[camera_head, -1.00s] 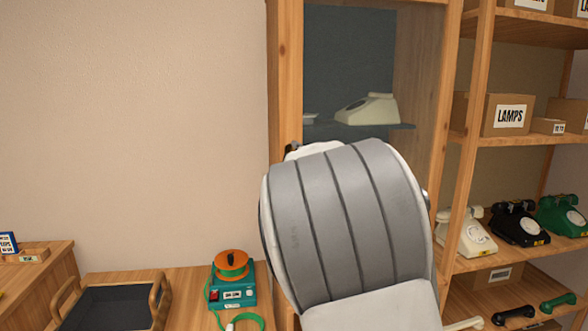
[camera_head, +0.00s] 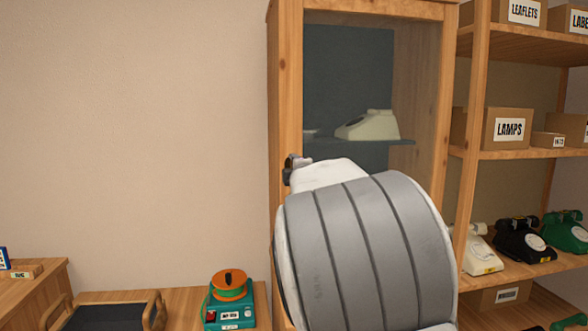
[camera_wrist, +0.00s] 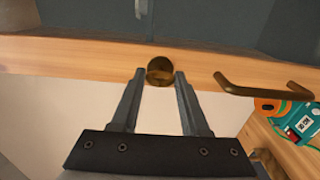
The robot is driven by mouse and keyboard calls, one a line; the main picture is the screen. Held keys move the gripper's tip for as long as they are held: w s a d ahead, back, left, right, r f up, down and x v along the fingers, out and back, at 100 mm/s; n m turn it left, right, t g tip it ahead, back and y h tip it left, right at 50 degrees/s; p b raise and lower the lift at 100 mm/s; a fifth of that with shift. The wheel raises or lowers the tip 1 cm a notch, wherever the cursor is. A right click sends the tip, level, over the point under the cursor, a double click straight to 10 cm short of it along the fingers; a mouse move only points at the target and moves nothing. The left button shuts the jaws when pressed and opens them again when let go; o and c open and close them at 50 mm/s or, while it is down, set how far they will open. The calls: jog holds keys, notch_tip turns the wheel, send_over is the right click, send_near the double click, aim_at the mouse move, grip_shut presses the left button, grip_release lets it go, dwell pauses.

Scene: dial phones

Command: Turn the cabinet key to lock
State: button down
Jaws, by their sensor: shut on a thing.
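The tall wooden cabinet (camera_head: 285,90) with a glass front stands in the middle of the head view. In the wrist view, a round dark-brass piece, seen as the cabinet key and its lock (camera_wrist: 160,70), sits on the wooden door frame (camera_wrist: 80,52). My gripper (camera_wrist: 160,76) has its two fingertips on either side of this piece, shut on it. How far the key is turned cannot be told. In the head view my grey and white arm hides the key and the fingertips.
A brass bar handle (camera_wrist: 262,90) is right of the key in the wrist view. A cream phone (camera_head: 370,125) is behind the glass. Open shelves (camera_head: 525,153) with boxes and phones stand at right. A teal device (camera_head: 229,314) and a dark tray (camera_head: 105,318) are at lower left.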

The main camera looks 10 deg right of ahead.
jog(key=shift+c, duration=2)
grip_release()
jog(key=s+p, duration=0.2)
jog(key=s, duration=1.5)
jog(key=shift+s+p, duration=0.2)
jog(key=shift+p, duration=0.2)
